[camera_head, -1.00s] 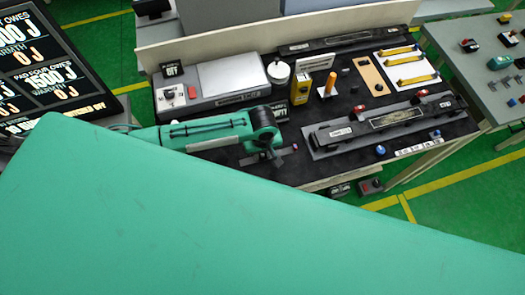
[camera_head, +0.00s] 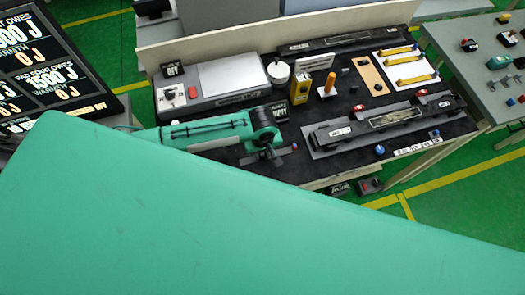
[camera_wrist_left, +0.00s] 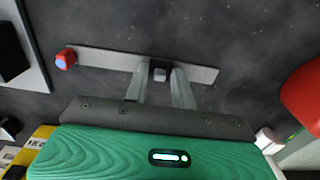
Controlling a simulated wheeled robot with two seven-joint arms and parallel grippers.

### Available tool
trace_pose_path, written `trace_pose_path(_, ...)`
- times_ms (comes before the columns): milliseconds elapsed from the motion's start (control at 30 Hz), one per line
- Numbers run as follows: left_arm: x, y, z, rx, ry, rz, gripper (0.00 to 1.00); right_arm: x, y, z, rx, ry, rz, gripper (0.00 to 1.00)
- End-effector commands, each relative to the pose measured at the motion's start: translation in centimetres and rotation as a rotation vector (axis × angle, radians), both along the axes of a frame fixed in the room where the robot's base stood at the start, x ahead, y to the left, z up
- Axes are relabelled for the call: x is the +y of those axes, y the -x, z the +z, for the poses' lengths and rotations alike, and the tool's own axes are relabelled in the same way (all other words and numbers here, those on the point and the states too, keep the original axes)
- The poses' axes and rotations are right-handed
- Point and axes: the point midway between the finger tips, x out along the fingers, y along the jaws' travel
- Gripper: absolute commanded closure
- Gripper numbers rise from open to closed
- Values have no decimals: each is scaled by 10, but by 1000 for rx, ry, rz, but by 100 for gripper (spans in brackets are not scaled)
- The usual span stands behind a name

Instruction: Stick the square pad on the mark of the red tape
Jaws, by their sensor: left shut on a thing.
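My left gripper (camera_head: 270,154) reaches in from the left over the dark bench top. In the left wrist view its fingers (camera_wrist_left: 163,75) are shut on a small grey block at the middle of a grey strip (camera_wrist_left: 110,61). A small red piece with a pale blue face (camera_wrist_left: 65,58) is at the strip's left end. I cannot tell whether the strip is clear of the bench. I cannot pick out the square pad or the marked red tape for sure. My right gripper is not in view.
A long dark trim piece (camera_head: 340,131) lies on the right of the bench. A grey device with a white plate (camera_head: 235,75) stands behind my left arm. Yellow strips (camera_head: 411,69) lie on a white board at the back right. A green surface (camera_head: 200,220) hides the foreground.

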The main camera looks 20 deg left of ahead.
Motion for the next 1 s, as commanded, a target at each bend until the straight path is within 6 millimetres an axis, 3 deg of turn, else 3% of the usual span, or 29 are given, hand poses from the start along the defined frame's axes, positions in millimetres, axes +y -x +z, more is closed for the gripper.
trace_pose_path(967,0,0,-4,0,0,0,92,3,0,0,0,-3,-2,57)
trace_pose_path(1000,0,0,-4,0,0,0,66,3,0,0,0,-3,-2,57)
